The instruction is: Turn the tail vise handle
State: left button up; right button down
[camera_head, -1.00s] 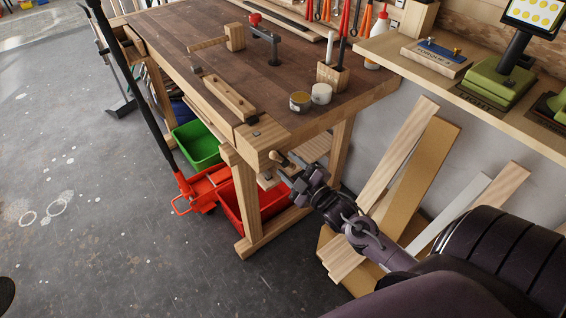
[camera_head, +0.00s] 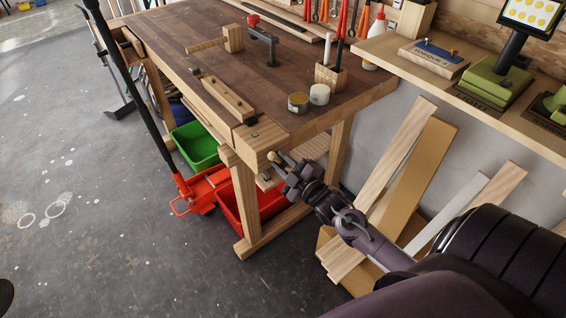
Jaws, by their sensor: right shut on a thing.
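The tail vise handle (camera_head: 272,156) is a light wooden bar with a rounded end, at the near right end of the workbench (camera_head: 300,125). Only its upper end shows clearly; the rest is hidden by my gripper. My right gripper (camera_head: 281,166) is at the handle and shut on it, with the arm reaching in from the lower right. My left gripper is not in view.
A tin (camera_head: 298,102) and a white jar (camera_head: 319,94) stand near the bench corner. Under the bench are a green bin (camera_head: 197,146) and a red bin (camera_head: 262,200). Boards (camera_head: 402,170) lean on the wall at the right. The floor at the left is mostly clear.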

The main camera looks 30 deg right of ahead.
jog(key=shift+r+m+p, duration=0.1)
jog(key=shift+m+p, duration=0.4)
jog(key=shift+m, duration=0.2)
jog(key=m+p, duration=0.1)
jog(key=m, duration=0.2)
jog(key=shift+p, duration=0.4)
jog(key=shift+m+p, duration=0.9)
jog(key=shift+m, duration=1.1)
jog(key=shift+f, duration=0.2)
jog(key=c, duration=1.2)
grip_release()
jog(key=shift+r, duration=0.1)
jog(key=s, duration=0.8)
jog(key=shift+d+b, duration=0.35)
